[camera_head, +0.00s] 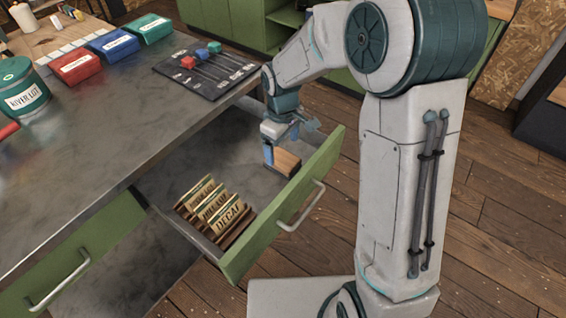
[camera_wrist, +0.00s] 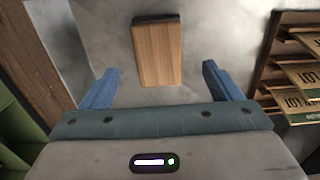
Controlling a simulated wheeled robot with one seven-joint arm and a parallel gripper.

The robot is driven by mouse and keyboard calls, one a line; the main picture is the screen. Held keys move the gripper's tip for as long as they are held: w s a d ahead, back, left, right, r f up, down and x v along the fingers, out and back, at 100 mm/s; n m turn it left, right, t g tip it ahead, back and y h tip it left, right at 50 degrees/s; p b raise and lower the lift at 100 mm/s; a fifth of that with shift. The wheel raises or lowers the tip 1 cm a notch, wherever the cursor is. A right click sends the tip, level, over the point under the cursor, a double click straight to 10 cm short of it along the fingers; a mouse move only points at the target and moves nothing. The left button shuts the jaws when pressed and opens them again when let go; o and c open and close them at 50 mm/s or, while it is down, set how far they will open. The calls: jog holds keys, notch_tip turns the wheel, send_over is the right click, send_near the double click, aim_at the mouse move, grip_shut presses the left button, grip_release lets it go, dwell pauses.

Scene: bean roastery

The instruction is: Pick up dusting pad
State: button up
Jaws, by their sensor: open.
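The dusting pad looks like a wooden block (camera_head: 287,162) with a dark underside edge. It lies in the open green drawer, near the drawer's far right end. In the wrist view the wooden block (camera_wrist: 158,52) lies on the grey drawer floor, beyond and between my fingertips. My gripper (camera_head: 270,150) reaches down into the drawer beside the block, and a blue finger covers part of the block's left side in the head view. In the wrist view my gripper (camera_wrist: 158,80) is open with its two blue fingers spread wide and nothing held.
The open drawer (camera_head: 290,205) has a green front with a handle. A wooden rack of labelled cards (camera_head: 215,212) stands in its near end, also at right in the wrist view (camera_wrist: 295,75). The counter (camera_head: 110,130) overhangs behind, carrying a slider board (camera_head: 205,68) and coloured boxes.

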aim_at(283, 158)
jog(key=shift+f+b, duration=0.3)
jog(key=shift+f, duration=2.85)
jog(key=c, duration=1.1)
